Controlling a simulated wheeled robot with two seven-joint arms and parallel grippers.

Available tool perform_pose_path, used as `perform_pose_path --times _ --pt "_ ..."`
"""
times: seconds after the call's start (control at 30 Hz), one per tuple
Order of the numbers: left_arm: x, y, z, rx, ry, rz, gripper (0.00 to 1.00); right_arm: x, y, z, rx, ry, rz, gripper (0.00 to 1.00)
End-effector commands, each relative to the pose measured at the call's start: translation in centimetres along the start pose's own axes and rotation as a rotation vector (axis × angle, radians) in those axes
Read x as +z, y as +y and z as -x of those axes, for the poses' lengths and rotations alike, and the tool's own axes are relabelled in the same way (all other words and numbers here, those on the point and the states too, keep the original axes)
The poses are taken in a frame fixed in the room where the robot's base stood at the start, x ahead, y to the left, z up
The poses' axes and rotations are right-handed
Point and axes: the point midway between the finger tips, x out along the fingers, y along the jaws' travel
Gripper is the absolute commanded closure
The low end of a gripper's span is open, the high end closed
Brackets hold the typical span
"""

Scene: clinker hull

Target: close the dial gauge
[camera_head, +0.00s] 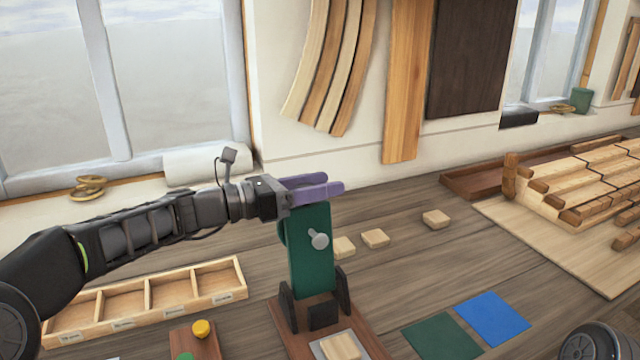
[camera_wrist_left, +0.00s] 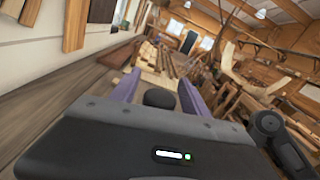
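The dial gauge shows in the head view as a tall green upright part (camera_head: 311,265) with a silver knob (camera_head: 318,239) on its face. It stands between black brackets on a brown wooden base (camera_head: 362,325). A pale wooden block (camera_head: 341,346) lies on a grey plate at the front of the base. My left gripper (camera_head: 320,186) has its purple fingers at the top of the green part, and I cannot tell whether they touch it. In the left wrist view the fingers (camera_wrist_left: 160,90) are spread apart with nothing clearly held. My right gripper is not in view.
A divided wooden tray (camera_head: 150,300) lies to the left, near a small board with a yellow knob (camera_head: 201,328). Small wooden blocks (camera_head: 375,238) lie behind the gauge. Green (camera_head: 440,338) and blue (camera_head: 492,318) squares lie to the right. A plank model (camera_head: 590,180) stands far right.

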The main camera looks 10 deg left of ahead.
Motion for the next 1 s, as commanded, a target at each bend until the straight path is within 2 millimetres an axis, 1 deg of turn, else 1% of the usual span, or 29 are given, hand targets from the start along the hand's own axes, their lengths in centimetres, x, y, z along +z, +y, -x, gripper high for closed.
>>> perform_pose_path --times 0.03,0.07,0.63,0.67,1.0 --pt "0.0 -0.01 0.01 0.0 0.0 0.0 0.49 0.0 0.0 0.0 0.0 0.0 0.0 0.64" --pt "0.0 0.0 0.02 0.0 0.0 0.0 0.52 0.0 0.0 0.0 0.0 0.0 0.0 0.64" --pt "0.01 -0.01 0.04 0.0 0.0 0.0 0.99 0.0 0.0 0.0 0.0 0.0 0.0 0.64" --pt "0.01 -0.01 0.04 0.0 0.0 0.0 1.0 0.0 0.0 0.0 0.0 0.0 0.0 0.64" --pt "0.01 -0.01 0.04 0.0 0.0 0.0 1.0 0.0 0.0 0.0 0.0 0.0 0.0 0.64"
